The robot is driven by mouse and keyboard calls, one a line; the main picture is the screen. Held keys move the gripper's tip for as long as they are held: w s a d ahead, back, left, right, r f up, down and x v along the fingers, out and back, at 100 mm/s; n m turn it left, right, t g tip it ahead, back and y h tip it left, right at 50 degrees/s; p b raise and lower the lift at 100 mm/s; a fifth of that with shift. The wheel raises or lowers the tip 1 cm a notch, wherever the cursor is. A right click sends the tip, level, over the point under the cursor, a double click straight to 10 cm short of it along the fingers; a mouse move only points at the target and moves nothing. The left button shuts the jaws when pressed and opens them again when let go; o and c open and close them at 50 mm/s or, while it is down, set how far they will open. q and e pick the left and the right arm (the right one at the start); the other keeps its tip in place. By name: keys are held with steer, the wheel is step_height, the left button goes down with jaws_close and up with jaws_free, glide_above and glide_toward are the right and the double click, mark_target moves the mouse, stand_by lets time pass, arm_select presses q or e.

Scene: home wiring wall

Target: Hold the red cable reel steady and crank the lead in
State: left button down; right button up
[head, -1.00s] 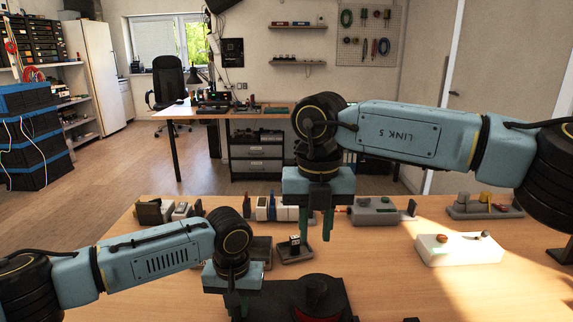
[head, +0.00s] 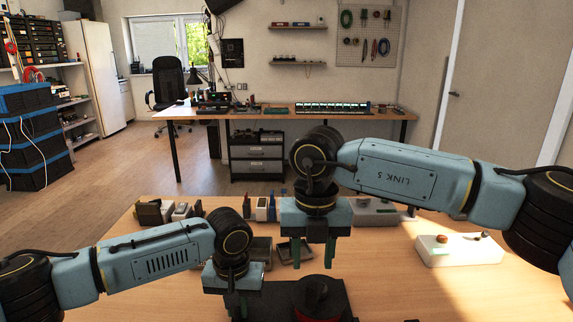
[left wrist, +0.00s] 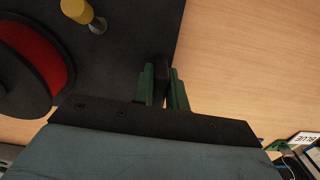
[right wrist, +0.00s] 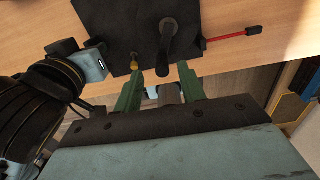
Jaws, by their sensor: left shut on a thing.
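The cable reel (head: 318,290) has a black top and a red drum and stands on a dark base plate (head: 270,300). Its red drum (left wrist: 45,55) shows in the left wrist view, beside a small yellow knob (left wrist: 77,10). My left gripper (head: 237,306) is shut on a dark upright piece (left wrist: 161,68) at the base's edge. My right gripper (head: 313,260) hangs above and behind the reel, fingers apart and empty. In the right wrist view its fingers (right wrist: 162,88) are below the yellow knob (right wrist: 134,62) in the picture. A red lead (right wrist: 230,36) runs out from the base.
Small trays (head: 288,250) and a rack of tools stand behind the reel.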

mark_target(311, 284)
steer(key=shift+f, duration=3.55)
jaws_close()
steer(key=shift+c, duration=1.6)
jaws_free()
